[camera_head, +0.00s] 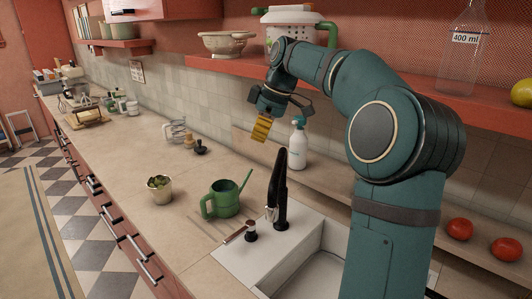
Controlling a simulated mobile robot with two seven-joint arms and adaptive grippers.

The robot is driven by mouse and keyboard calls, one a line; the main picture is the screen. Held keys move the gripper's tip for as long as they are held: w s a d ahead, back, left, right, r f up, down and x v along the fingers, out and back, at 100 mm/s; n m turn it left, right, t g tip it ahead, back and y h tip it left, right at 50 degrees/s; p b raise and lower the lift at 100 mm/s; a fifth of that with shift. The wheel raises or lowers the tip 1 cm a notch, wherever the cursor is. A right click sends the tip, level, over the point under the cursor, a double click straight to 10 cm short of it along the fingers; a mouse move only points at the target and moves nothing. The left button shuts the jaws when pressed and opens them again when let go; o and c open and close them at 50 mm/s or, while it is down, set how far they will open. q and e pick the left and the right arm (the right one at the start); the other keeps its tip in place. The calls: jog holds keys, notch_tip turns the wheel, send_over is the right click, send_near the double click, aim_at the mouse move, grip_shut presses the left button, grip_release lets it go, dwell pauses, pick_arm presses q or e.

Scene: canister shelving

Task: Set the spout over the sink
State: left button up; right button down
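The black spout (274,185) belongs to the tap at the back left corner of the white sink (239,261). Its tip hangs down on the left side of the tap, and it appears to be over the white rim, not the basin. My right gripper (262,127) is above and behind the tap, apart from it, near the wall. A yellow, dark-striped part shows at its end. I cannot tell whether this is its fingers or a held thing. My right arm hides part of the sink. My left gripper is not in view.
A white spray bottle (298,146) stands behind the tap. A red shelf (225,69) with a colander (225,43) runs above. Tomatoes (460,229) lie at right.

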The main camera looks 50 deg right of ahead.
notch_tip(320, 180, down, 8)
jog(key=s+b, duration=0.1)
jog(key=shift+d+f+b, duration=0.15)
jog(key=shift+d+b, duration=0.2)
jog(key=shift+d, duration=0.05)
dwell(0.4)
dwell(0.3)
